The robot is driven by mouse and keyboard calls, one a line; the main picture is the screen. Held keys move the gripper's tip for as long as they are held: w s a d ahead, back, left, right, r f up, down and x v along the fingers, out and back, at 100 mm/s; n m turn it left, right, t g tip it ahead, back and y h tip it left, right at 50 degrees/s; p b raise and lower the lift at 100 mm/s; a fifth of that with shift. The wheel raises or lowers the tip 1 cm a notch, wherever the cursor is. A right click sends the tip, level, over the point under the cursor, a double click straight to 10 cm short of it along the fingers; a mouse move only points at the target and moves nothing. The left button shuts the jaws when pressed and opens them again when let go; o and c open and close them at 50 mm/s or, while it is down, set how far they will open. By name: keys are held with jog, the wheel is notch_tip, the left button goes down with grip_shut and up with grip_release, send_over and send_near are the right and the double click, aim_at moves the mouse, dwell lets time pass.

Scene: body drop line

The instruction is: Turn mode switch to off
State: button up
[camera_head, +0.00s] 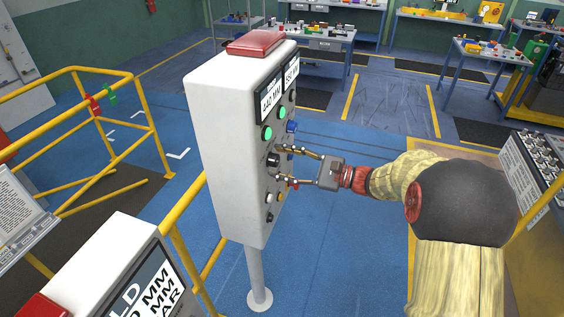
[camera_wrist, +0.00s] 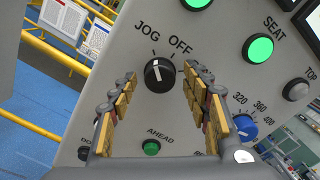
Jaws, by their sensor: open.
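The mode switch is a round black knob (camera_wrist: 159,74) with a white pointer line, on a grey panel below the printed words JOG and OFF. Its pointer looks turned nearly straight up, toward the JOG mark rather than OFF. It also shows as a dark knob (camera_head: 273,160) on the control box (camera_head: 222,150) in the head view. My gripper (camera_head: 282,166) is open in front of the box face. In the wrist view my gripper (camera_wrist: 158,84) has one finger on each side of the knob, with gaps on both sides.
A green button (camera_wrist: 258,48) sits to the right of the switch, a blue dial (camera_wrist: 243,125) lower right, and a small green AHEAD button (camera_wrist: 151,148) below. Yellow railings (camera_head: 150,110) stand to the left.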

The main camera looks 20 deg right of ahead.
jog(key=shift+c, duration=0.4)
jog(key=c, duration=1.1)
jog(key=m+p, duration=0.4)
jog(key=p, duration=0.1)
jog(key=shift+r, duration=0.2)
jog(key=m+p, duration=0.3)
jog(key=shift+m+p, duration=0.3)
jog(key=shift+p, duration=0.1)
jog(key=shift+f+m+p, duration=0.15)
jog(key=shift+m+p, duration=0.85)
jog(key=shift+p, duration=0.05)
jog(key=o, duration=1.2)
jog(key=shift+f, duration=0.1)
